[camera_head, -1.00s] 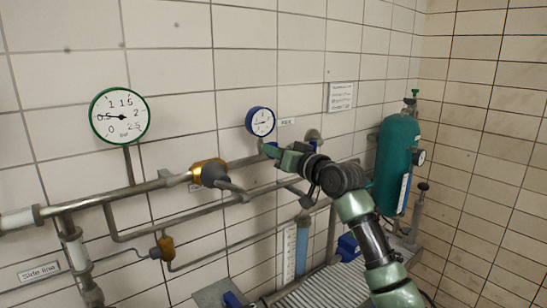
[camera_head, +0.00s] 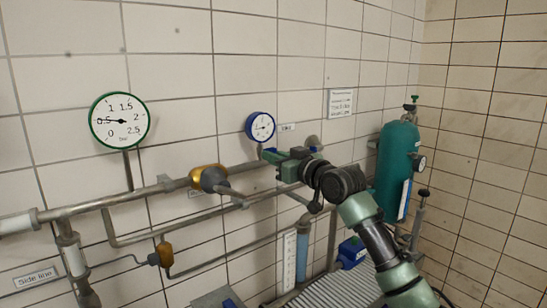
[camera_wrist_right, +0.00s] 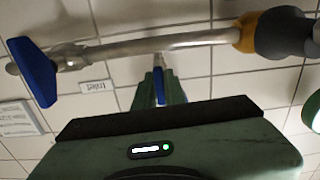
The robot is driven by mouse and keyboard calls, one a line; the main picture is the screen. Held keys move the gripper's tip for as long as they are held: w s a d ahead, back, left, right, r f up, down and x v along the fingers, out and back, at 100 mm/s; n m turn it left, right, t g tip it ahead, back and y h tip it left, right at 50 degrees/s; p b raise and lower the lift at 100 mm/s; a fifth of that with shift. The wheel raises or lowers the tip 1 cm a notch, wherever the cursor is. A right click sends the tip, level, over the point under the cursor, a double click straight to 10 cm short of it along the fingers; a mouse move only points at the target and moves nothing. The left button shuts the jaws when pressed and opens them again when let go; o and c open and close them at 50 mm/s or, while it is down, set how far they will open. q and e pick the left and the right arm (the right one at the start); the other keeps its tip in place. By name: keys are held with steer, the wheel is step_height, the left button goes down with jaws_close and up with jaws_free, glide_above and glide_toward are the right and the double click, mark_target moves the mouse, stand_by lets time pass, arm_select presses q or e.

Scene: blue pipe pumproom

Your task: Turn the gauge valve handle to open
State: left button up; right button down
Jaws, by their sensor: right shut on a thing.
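My right gripper (camera_head: 272,154) reaches to the pipe just below the small blue-rimmed gauge (camera_head: 260,126). Its jaws are shut on a small blue handle, the gauge valve handle, which shows as a narrow blue piece (camera_wrist_right: 160,86) between the fingers in the right wrist view. In the head view, the gripper hides most of the handle, so its exact angle is hard to tell. The gauge's needle is too small to read surely. My left gripper is not in view.
A larger blue lever (camera_wrist_right: 36,72) sits beside my gripper on the pipe in the wrist view. A brass fitting (camera_head: 208,176) and a green-rimmed gauge (camera_head: 119,121) lie to the left. A green cylinder (camera_head: 396,165) stands to the right. The tiled wall is close behind.

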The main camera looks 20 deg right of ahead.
steer(key=shift+f, duration=0.2)
steer(key=c, duration=1.5)
jaws_free()
steer(key=shift+r, duration=0.1)
steer(key=b+v, duration=0.3)
steer(key=v, duration=0.4)
steer(key=shift+s, duration=0.35)
steer(key=shift+d, duration=0.15)
